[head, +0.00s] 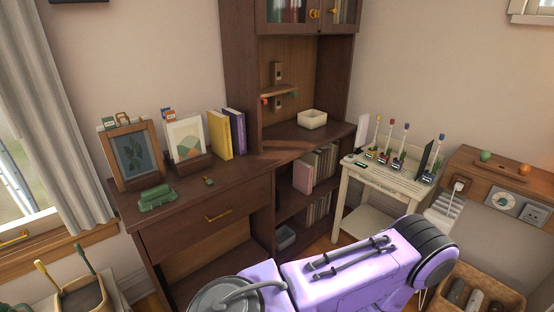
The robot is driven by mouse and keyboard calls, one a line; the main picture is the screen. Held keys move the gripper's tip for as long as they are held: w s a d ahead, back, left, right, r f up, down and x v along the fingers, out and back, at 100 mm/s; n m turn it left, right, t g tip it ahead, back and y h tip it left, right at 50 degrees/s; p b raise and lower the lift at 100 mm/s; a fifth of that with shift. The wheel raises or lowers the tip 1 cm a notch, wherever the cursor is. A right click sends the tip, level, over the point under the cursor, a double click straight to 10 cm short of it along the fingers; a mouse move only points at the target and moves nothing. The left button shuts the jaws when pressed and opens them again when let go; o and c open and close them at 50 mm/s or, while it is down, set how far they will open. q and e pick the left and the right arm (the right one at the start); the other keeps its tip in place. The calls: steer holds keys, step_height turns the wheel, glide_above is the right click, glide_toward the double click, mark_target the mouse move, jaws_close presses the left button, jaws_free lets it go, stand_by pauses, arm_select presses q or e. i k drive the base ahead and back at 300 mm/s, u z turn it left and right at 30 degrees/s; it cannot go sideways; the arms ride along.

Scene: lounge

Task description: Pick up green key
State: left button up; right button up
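A small green item (208,181), which looks like the green key, lies on the brown desk top (235,180) in front of the books. It is too small to make out its exact shape. No gripper shows in the head view. Part of my own purple arm crosses the bottom of the picture, in front of and below the desk, apart from the green item.
On the desk stand a green case (157,198), two picture frames (136,155) (187,139) and upright books (226,135). A cream side table (378,183) holds several small upright items. A box (478,298) stands lower right. The desk's front middle is clear.

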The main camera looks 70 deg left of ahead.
mark_target(209, 181)
steer(key=z, duration=0.25)
steer(key=k, duration=1.25)
steer(key=u, duration=1.8)
steer(key=i, duration=0.45)
